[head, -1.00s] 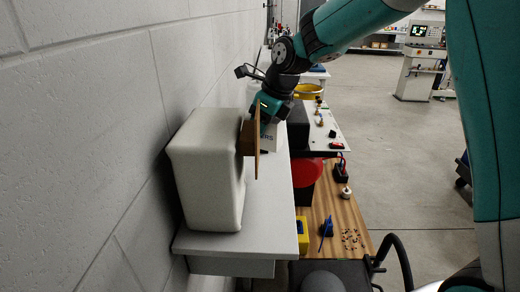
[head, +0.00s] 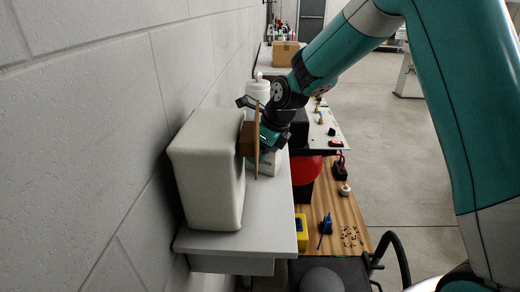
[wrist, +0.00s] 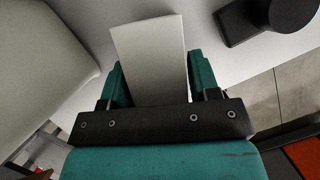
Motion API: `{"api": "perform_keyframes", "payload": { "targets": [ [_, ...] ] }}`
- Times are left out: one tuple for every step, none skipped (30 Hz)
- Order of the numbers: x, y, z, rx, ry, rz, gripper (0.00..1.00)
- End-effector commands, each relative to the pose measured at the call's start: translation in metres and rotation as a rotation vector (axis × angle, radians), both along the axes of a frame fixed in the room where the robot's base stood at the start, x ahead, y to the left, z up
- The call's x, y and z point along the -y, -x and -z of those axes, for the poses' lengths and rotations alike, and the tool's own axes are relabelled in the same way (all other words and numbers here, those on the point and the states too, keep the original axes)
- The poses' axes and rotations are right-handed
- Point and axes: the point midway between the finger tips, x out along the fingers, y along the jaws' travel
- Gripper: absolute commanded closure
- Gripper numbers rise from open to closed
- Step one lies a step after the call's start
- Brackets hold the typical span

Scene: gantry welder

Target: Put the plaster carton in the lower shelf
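My gripper (head: 268,148) is over the grey shelf surface (head: 212,243) along the wall, beyond the large off-white block. The plaster carton (head: 278,162), a small white box, shows just below my gripper, partly hidden by it and a brown board. In the wrist view, the carton (wrist: 152,58) lies between the two teal fingers of my gripper (wrist: 157,82), close against both, and looks held. Its far end sticks out past the fingertips. I cannot tell which surface is the lower shelf.
The off-white block (head: 208,170) and the upright brown board (head: 257,150) stand close by on the left. A white bottle (head: 258,88) is beyond. A dark object (wrist: 262,20) is on the pale surface at upper right. The wooden table (head: 345,215) holds small items.

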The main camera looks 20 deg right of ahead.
Motion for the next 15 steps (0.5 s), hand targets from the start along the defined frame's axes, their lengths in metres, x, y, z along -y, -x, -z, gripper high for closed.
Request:
{"api": "perform_keyframes", "payload": {
  "targets": [
    [0.000, 0.000, 0.000, 0.000, 0.000, 0.000, 0.32],
    [0.000, 0.000, 0.000, 0.000, 0.000, 0.000, 0.27],
    [0.000, 0.000, 0.000, -0.001, 0.001, 0.000, 0.27],
    [0.000, 0.000, 0.000, -0.001, 0.001, 0.000, 0.27],
    [0.000, 0.000, 0.000, -0.001, 0.001, 0.000, 0.27],
    [0.000, 0.000, 0.000, -0.001, 0.001, 0.000, 0.27],
    [0.000, 0.000, 0.000, -0.001, 0.001, 0.000, 0.27],
    [0.000, 0.000, 0.000, -0.001, 0.001, 0.000, 0.27],
    [0.000, 0.000, 0.000, -0.001, 0.001, 0.000, 0.27],
    [0.000, 0.000, -0.001, 0.000, 0.000, 0.000, 0.27],
    [0.000, 0.000, -0.003, 0.000, 0.000, 0.000, 0.27],
    [0.000, 0.000, -0.005, 0.000, 0.000, 0.000, 0.27],
    [0.001, 0.001, -0.007, 0.001, 0.001, 0.000, 0.27],
    [0.003, 0.002, -0.011, 0.003, 0.000, 0.001, 0.27],
    [0.004, 0.003, -0.016, 0.004, 0.000, 0.001, 0.27]
  ]
}}
